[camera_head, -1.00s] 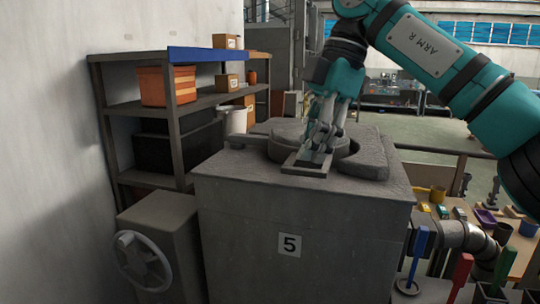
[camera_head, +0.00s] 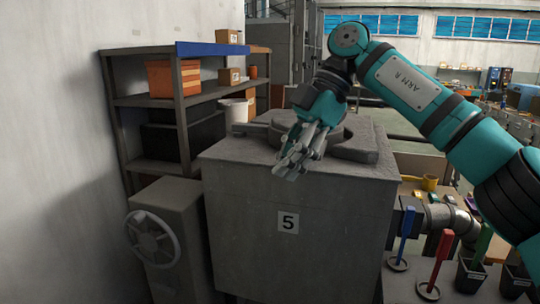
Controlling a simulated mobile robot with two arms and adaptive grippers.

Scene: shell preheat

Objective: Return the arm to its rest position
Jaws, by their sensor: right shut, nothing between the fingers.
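My right arm (camera_head: 405,80), teal and marked ARM R, comes in from the right and bends down over the grey block furnace marked 5 (camera_head: 250,215). My right gripper (camera_head: 290,165) is shut and empty. It appears in front of the furnace's top near its front edge; whether it touches cannot be told. My left gripper is not in view.
A shelf (camera_head: 150,102) with orange bins and boxes stands at the back left by the wall. A grey box with a handwheel (camera_head: 152,238) stands left of the furnace. Blue, red and green upright handles (camera_head: 437,262) and a pipe are at the lower right.

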